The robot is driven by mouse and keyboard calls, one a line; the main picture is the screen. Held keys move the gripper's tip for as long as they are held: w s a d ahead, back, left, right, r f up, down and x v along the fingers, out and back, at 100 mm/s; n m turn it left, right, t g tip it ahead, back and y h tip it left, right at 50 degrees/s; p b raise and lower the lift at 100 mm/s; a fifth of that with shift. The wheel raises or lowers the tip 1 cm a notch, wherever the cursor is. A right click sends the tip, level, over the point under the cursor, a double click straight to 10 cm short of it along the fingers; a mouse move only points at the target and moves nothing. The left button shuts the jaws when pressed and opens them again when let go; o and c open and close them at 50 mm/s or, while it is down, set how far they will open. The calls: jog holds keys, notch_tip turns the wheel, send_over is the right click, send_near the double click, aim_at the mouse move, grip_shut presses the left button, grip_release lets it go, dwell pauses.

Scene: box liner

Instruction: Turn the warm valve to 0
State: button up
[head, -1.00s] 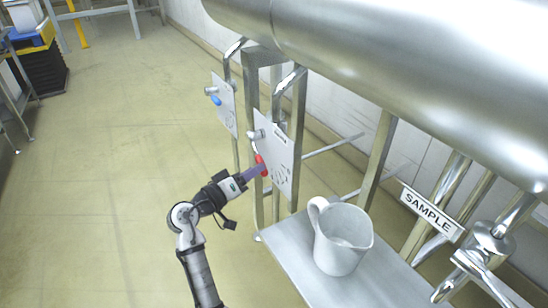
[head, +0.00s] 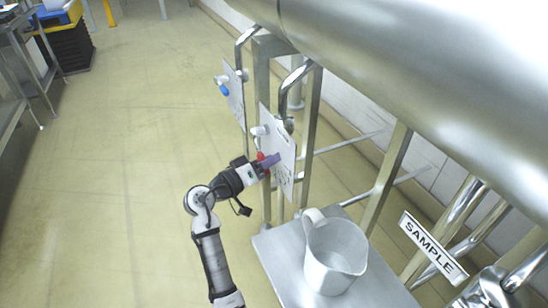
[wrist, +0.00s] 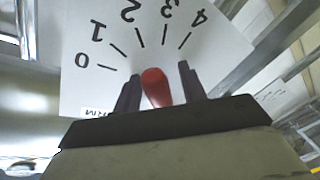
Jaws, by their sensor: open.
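The warm valve's red handle (wrist: 156,87) stands in front of a white dial plate (wrist: 90,45) marked 0 to 4 in the wrist view. Its tip points roughly between the 2 and 3 marks; its base is hidden by my gripper. A partly covered label sits at the plate's lower edge. My gripper (wrist: 158,70) is open, with one dark finger on each side of the handle and visible gaps to both. In the head view, the purple-looking fingers of my gripper (head: 271,161) are at the plate (head: 283,138), beside the red handle (head: 261,157).
A second plate (head: 236,100) with a blue handle (head: 224,91) is farther back. A white pitcher (head: 333,262) stands on a metal shelf (head: 285,262) at the right, below a large steel pipe (head: 400,60). A SAMPLE sign (head: 432,247) hangs at right.

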grip_shut()
dwell(0.3)
jog(key=shift+r, duration=0.1)
notch_tip(320, 180, up, 6)
jog(key=s+d+n+g+y+p, duration=0.1)
jog(key=n+p, duration=0.6)
jog(key=p, duration=1.1)
jog(key=shift+s+f+n+g+p, duration=0.2)
jog(key=shift+s+n+g+p, duration=0.2)
jog(key=shift+s+g, duration=0.25)
